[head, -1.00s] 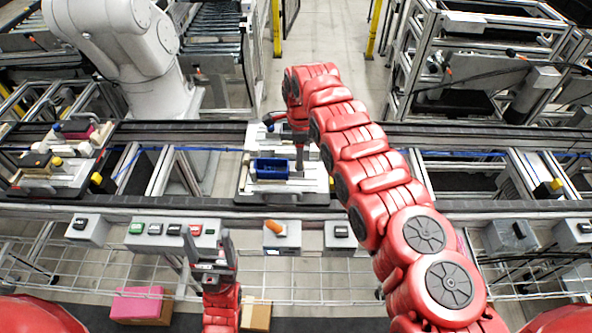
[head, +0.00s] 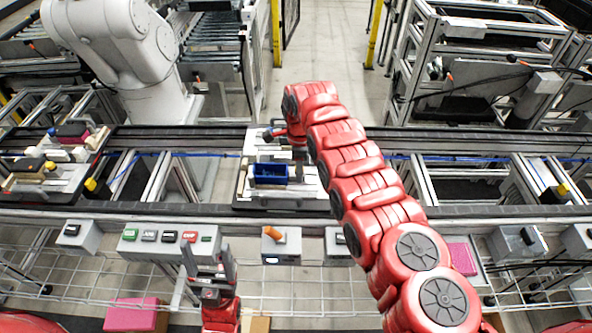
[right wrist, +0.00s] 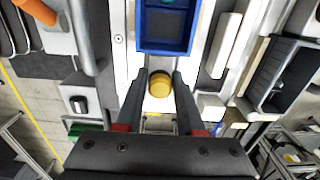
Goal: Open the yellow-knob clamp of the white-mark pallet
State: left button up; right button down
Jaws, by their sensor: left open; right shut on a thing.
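The near pallet (head: 245,195) sits on the conveyor in the head view and carries a blue tray (head: 269,174). I cannot make out a white mark on it. In the right wrist view a yellow knob (right wrist: 160,84) is just below the blue tray (right wrist: 165,45). My right gripper (right wrist: 160,88) has its fingers on either side of the yellow knob and is shut on it. In the head view my right gripper (head: 298,165) reaches down at the pallet, and the knob is hidden there. My left gripper (head: 206,248) is open and empty in front of the conveyor.
Another pallet (head: 75,185) with clamps and parts stands further left on the conveyor. A button box (head: 170,240) and a box with an orange switch (head: 281,245) line the conveyor's front edge. A white robot arm (head: 130,50) stands behind. My right arm covers the area right of the near pallet.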

dwell(0.4)
jog(key=shift+d+p, duration=0.3)
jog(key=shift+p, duration=0.45)
jog(key=shift+d+p, duration=1.05)
jog(key=shift+p, duration=0.55)
jog(key=c, duration=0.7)
grip_release()
jog(key=shift+a, duration=0.1)
